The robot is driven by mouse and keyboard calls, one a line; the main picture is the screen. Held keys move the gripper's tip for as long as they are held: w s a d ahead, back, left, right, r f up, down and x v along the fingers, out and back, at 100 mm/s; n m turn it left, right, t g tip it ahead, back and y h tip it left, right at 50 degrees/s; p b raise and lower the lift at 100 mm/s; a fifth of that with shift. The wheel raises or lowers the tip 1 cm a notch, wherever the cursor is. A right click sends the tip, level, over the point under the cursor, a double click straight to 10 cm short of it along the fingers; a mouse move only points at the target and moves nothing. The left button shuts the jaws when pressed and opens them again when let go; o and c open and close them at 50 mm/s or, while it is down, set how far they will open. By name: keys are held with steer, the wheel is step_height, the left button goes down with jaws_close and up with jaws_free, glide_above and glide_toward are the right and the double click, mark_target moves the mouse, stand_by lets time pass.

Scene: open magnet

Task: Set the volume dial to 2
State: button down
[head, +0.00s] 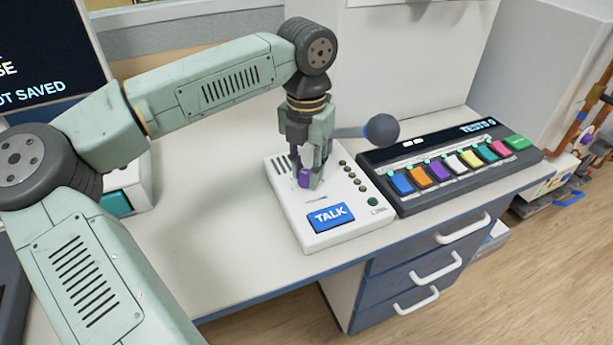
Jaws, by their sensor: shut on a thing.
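A white intercom box (345,229) lies on the desk, with a blue TALK button (330,217) at its front and a row of small round buttons along its right side. My gripper (308,181) points down over the upper middle of the box. Its fingers are shut on a small purple dial (304,178) on the box's top face. The fingers hide most of the dial, and I cannot read its setting or any numbers around it.
A dark console (440,195) with several coloured keys stands right of the box. A dark ball (381,130) on a stalk rises behind it. A screen (45,50) is at the upper left. The desk (215,255) is clear in front and left of the box.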

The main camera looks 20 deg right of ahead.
mark_target(307, 173)
steer(key=shift+n+b, duration=0.45)
steer(key=shift+n, duration=0.35)
steer(key=c, duration=1.3)
jaws_free()
steer(key=shift+r, duration=0.1)
step_height(307, 173, up, 12)
steer(key=shift+f, duration=0.1)
